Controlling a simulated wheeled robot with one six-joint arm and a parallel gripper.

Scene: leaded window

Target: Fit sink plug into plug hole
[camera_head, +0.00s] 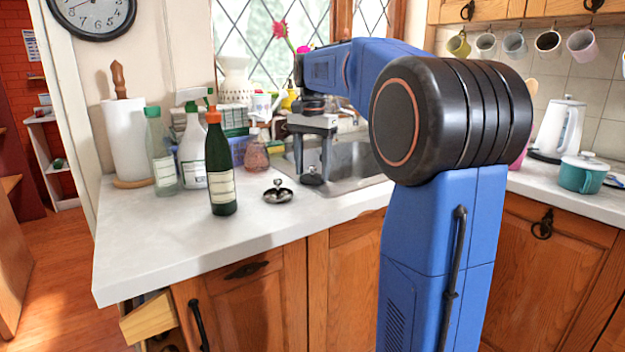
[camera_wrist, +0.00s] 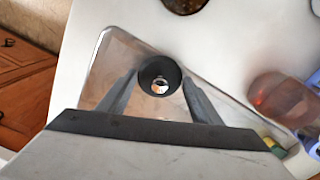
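The sink plug (camera_head: 311,178) is a small dark round piece at the front left of the sink. In the wrist view the plug (camera_wrist: 148,72) is a black disc with a shiny metal centre, between my fingertips. My gripper (camera_head: 312,172) points down with a finger against each side of the plug; it also shows in the wrist view (camera_wrist: 160,80). Whether the plug's underside touches a surface is unclear. The steel sink (camera_head: 352,172) lies behind and right, partly hidden by my arm. The plug hole is not visible.
A dark green bottle (camera_head: 220,165), clear bottles and a pink-brown soap bottle (camera_head: 256,153) stand left of the sink. The front left counter is clear.

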